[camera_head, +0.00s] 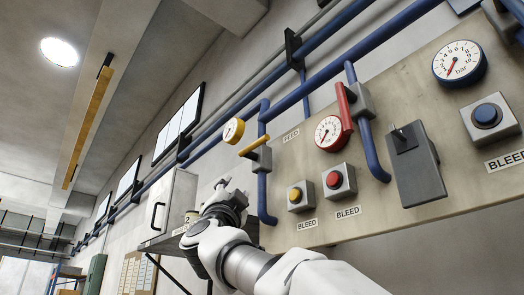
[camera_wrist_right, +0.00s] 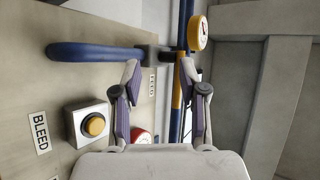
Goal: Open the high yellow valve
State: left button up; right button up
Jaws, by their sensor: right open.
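The yellow valve handle (camera_head: 254,145) is a short bar on the left part of the panel. It lies across the vertical blue pipe run, below a yellow gauge (camera_head: 233,130). In the right wrist view the yellow handle (camera_wrist_right: 177,92) lies beyond the fingers, close to the right-hand finger in the picture; I cannot tell whether they touch. My right gripper (camera_head: 221,184) is below and left of the handle in the head view. In the wrist view its two fingers (camera_wrist_right: 160,78) are apart with nothing held between them. My left gripper is not in view.
A red valve handle (camera_head: 344,108) and red gauge (camera_head: 328,133) are to the right. Yellow (camera_head: 295,195) and red (camera_head: 333,179) buttons sit below on the panel. A grey wall cabinet (camera_head: 172,205) stands left of my gripper. Blue pipes (camera_head: 350,75) run along the wall.

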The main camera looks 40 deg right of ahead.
aim_at(258, 144)
jog(key=s+r+m+h, duration=0.1)
jog(key=s+r, duration=0.1)
jog(key=s+r+m+g+h, duration=0.1)
jog(key=s+r, duration=0.1)
jog(key=s+d+r+m+g+h+p, duration=0.1)
jog(key=s+r+m, duration=0.1)
jog(key=r, duration=0.1)
jog(key=shift+s+d+r, duration=0.1)
jog(key=shift+s, duration=0.3)
jog(key=r+p, duration=0.1)
jog(key=w+r+p, duration=0.1)
jog(key=p, duration=0.1)
jog(key=w+r+p, duration=0.1)
jog(key=p, duration=0.1)
jog(key=shift+d, duration=0.25)
jog(key=d+r+p, duration=0.1)
jog(key=p, duration=0.2)
jog(key=w+d+r+p, duration=0.1)
jog(key=p, duration=0.1)
jog(key=shift+w+d+r+p, duration=0.1)
jog(key=shift+d+r+p, duration=0.2)
jog(key=shift+p, duration=0.1)
jog(key=shift+w, duration=0.1)
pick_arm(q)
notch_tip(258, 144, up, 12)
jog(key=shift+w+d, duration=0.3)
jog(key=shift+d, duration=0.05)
pick_arm(e)
jog(key=shift+w+a+f, duration=0.15)
jog(key=shift+f, duration=0.1)
